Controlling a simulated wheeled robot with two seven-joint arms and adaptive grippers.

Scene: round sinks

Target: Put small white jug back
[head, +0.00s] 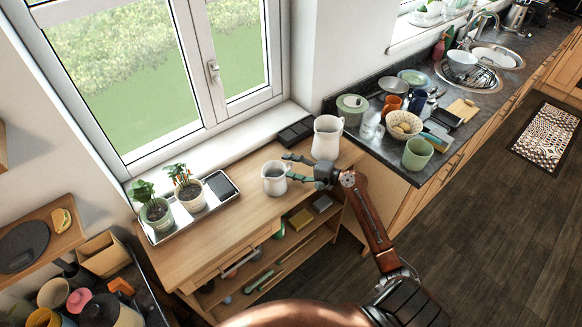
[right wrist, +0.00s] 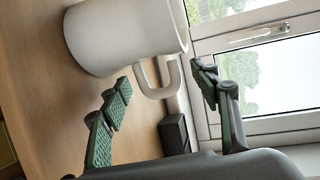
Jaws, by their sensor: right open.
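The small white jug (head: 274,182) stands upright on the wooden cabinet top (head: 229,223), below the window. My right gripper (head: 291,168) is just to the right of it, open, with its fingers pointing left at the jug. In the right wrist view the white jug (right wrist: 118,38) fills the upper middle, with its handle (right wrist: 147,86) towards me. The open right gripper (right wrist: 165,84) has one fingertip on each side of the handle, with gaps showing. A larger white jug (head: 327,138) stands behind the gripper, near the wall. My left gripper is not in view.
A tray (head: 158,236) with two potted plants (head: 156,211) sits at the cabinet's left end. Black boxes (head: 295,133) lie by the sill. The counter at right holds a bowl (head: 404,124), a green cup (head: 417,154) and other dishes. The cabinet's front middle is bare.

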